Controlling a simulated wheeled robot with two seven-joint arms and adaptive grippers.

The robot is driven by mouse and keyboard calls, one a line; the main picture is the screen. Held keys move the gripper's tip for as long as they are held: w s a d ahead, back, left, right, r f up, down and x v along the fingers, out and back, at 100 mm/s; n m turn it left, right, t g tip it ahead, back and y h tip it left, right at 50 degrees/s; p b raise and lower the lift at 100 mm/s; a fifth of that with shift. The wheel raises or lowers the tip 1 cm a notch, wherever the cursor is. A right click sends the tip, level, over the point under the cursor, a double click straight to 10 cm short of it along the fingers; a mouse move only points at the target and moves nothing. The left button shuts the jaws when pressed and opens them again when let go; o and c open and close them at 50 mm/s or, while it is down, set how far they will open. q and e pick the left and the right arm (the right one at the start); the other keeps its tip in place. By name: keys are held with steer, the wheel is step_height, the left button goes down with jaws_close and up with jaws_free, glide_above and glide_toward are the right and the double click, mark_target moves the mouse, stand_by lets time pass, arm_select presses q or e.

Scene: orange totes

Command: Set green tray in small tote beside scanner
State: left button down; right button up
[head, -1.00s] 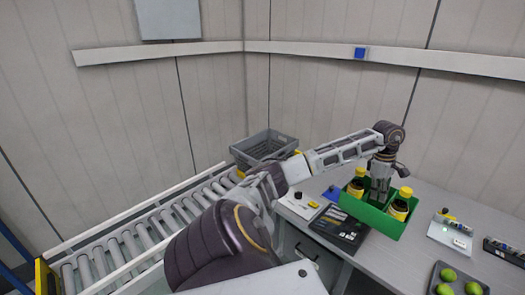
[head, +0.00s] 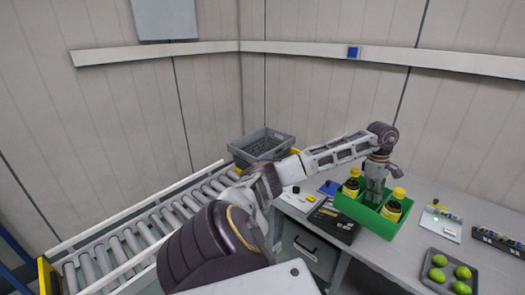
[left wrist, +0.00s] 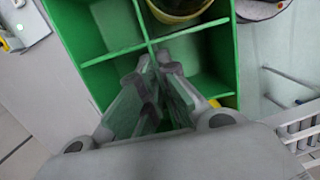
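The green tray (head: 381,226) is on or just over the grey table, right of centre in the head view; a gap below it cannot be made out. It holds two dark bottles with yellow caps, a left one (head: 351,186) and a right one (head: 393,207). My left gripper (head: 374,197) points down into its middle. In the left wrist view, the fingertips (left wrist: 156,62) are close together at the divider of the tray (left wrist: 72,28), seemingly shut on it. A grey tote (head: 262,146) stands at the conveyor's far end. I cannot tell which device is the scanner. My right gripper is out of view.
A black device (head: 334,221) lies left of the tray. A small light panel (head: 441,226) and a dark tray with several green fruits (head: 437,259) are to the right. The roller conveyor (head: 150,226) runs along the left, its rollers bare.

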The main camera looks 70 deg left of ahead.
arm_select(q)
steer(key=shift+w+d, duration=0.15)
steer(key=shift+d, duration=0.05)
steer(key=shift+d+f+m, duration=0.35)
steer(key=shift+d+m, duration=0.15)
steer(key=shift+m, duration=0.1)
steer(key=s+d+f+m+g+y, duration=0.1)
steer(key=s+d+f+m, duration=0.2)
steer(key=d+f+m, duration=0.35)
steer(key=s+d+f+m, duration=0.3)
steer(key=d+m, duration=0.5)
steer(key=d, duration=0.3)
steer(key=s+d+f+m+g+y, duration=0.1)
steer(key=s+d+f+m, duration=0.2)
steer(key=d+f+m, duration=0.35)
step_height(320, 180, down, 7)
steer(key=d+b, duration=0.1)
steer(key=b, duration=0.8)
steer(key=shift+w+d, duration=0.15)
steer(key=shift+d, duration=0.1)
steer(key=shift+f+b, duration=0.15)
steer(key=shift+b, duration=0.15)
steer(key=shift+f, duration=0.2)
